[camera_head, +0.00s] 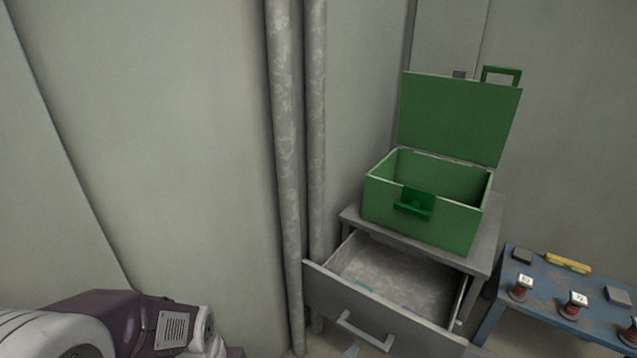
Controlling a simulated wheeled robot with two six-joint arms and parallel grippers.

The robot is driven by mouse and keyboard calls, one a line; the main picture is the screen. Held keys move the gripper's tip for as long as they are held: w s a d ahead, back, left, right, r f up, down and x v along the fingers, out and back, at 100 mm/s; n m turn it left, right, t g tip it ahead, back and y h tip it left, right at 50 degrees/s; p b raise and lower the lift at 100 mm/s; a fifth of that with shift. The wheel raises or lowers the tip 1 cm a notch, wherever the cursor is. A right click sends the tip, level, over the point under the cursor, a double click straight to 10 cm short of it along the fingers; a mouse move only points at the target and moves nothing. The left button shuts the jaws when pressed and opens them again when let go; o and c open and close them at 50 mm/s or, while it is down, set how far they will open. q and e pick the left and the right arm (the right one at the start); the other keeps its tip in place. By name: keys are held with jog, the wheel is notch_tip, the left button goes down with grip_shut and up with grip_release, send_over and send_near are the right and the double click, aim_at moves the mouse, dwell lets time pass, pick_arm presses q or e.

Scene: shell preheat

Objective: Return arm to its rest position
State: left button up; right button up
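Part of my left arm shows at the lower left of the head view, with a white and dark purple link. Its gripper is out of the frame or hidden. My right arm and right gripper are not in view. No gripper is seen touching anything.
A green box (425,222) with its lid (458,115) open stands on a grey cabinet (485,240). The cabinet's drawer (375,318) is pulled out. A blue table (545,300) with small items is at the right. Two grey pipes (300,150) run up the wall.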

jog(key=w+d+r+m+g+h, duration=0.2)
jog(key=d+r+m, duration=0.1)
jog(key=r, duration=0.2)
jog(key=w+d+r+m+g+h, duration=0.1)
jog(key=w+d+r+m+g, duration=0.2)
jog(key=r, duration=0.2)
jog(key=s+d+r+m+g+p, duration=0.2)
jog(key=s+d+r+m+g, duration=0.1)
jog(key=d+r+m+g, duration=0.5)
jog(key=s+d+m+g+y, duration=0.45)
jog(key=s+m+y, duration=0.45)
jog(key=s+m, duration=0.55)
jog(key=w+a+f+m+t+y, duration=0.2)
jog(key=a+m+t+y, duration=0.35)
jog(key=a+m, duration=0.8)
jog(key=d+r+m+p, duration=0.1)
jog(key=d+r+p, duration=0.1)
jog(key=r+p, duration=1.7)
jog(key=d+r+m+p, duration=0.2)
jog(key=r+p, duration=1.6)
jog(key=p, duration=0.1)
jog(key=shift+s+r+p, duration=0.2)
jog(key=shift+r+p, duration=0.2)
